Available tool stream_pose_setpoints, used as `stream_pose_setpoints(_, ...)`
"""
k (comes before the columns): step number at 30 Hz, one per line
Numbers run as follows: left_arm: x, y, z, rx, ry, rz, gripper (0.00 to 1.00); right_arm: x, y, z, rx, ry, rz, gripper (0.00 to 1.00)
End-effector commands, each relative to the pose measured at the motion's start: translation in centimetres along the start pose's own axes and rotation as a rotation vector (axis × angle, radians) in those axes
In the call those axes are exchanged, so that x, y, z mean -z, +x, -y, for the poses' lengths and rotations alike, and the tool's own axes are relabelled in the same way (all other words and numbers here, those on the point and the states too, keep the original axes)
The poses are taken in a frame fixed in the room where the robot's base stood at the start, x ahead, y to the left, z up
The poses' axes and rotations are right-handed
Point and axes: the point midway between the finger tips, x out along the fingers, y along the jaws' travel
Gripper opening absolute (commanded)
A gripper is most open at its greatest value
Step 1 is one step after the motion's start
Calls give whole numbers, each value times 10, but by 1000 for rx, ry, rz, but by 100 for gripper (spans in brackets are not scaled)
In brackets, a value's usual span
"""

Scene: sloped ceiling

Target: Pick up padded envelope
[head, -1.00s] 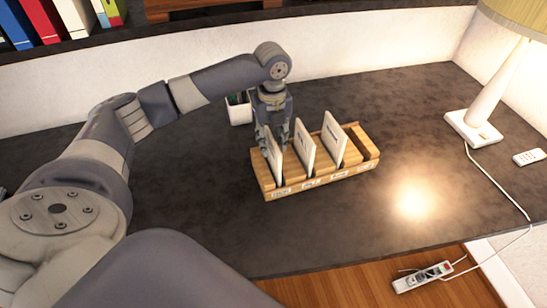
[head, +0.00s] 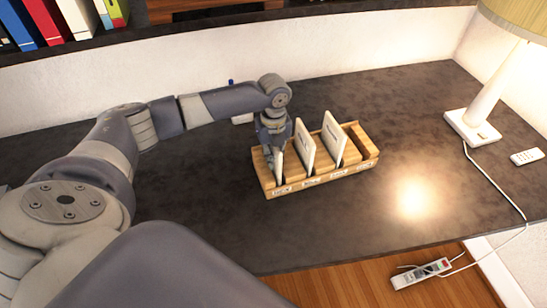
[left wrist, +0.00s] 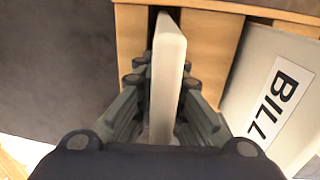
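A wooden sorter (head: 270,191) with slots stands on the dark desk, with several upright white pieces in it. My left gripper (left wrist: 163,85) points down over the leftmost one, a thick white envelope (left wrist: 170,55) that I take for the padded envelope. Its fingers lie on either side of the envelope, close to its faces. Whether they press on it I cannot tell. In the head view the gripper (head: 273,152) hides most of this envelope. It stands upright in its slot. My right gripper is out of view.
Beside it stands a white piece marked BILL (left wrist: 278,100); two upright white pieces, one in the middle (head: 304,148) and one farther right (head: 333,138), show in the head view. A lamp (head: 485,100) and remote (head: 525,156) are at right. The desk's front is clear.

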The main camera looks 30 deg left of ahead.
Motion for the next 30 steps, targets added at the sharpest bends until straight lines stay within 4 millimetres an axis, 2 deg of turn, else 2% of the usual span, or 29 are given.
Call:
stream_pose_setpoints(11,0,-2,0,1,0,0,0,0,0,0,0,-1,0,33)
stream_pose_setpoints(14,-1,-9,1,3,0,1,0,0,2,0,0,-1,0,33)
stream_pose_setpoints(24,-1,-72,1,5,0,2,0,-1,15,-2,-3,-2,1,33)
stream_pose_setpoints(30,0,-97,1,2,0,0,0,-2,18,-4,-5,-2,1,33)
